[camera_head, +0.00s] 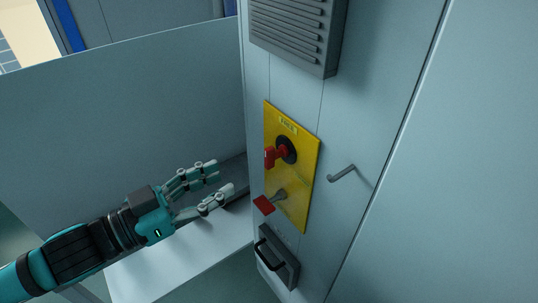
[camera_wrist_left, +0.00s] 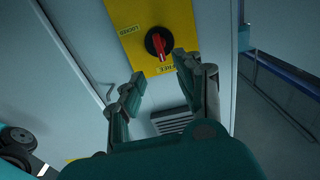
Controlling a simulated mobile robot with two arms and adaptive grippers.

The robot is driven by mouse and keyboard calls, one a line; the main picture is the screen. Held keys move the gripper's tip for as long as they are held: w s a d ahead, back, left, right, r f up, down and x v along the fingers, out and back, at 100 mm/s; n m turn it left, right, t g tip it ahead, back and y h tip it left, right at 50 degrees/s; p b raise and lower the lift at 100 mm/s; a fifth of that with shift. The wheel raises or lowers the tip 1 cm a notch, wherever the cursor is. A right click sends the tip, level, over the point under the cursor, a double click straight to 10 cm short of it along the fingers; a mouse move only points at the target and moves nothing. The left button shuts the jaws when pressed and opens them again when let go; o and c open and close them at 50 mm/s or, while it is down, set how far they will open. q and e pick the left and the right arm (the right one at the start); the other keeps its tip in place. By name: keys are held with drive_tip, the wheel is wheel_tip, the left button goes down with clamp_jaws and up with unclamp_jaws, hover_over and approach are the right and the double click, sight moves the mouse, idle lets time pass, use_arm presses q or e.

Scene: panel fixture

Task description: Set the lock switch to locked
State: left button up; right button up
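The lock switch has a red handle (camera_head: 275,155) on a round black base, mounted on a yellow plate (camera_head: 301,189) on the cabinet front. In the left wrist view the red handle (camera_wrist_left: 157,43) appears lined up toward the "FREE" label (camera_wrist_left: 167,68). A "LOCKED" label (camera_wrist_left: 130,30) is at the plate's left there. My left gripper (camera_head: 225,178) is open and empty, to the left of the plate and apart from the switch. Its spread fingers (camera_wrist_left: 158,72) show below the switch in the wrist view. My right gripper is not in view.
A lever with a red end (camera_head: 264,205) sits lower on the plate. A grey bent handle (camera_head: 342,173) sticks out to the right, a black handle (camera_head: 267,257) below. A louvred grey vent (camera_head: 296,32) is above. A light ledge (camera_head: 190,262) lies under my left arm.

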sight(265, 158)
use_arm(q)
drive_tip(key=p+x, duration=0.2)
drive_tip(key=x, duration=0.8)
drive_tip(key=shift+r+p, duration=0.1)
drive_tip(key=shift+p, duration=0.25)
drive_tip(key=shift+x, duration=0.8)
drive_tip(key=shift+c, duration=0.2)
clamp_jaws()
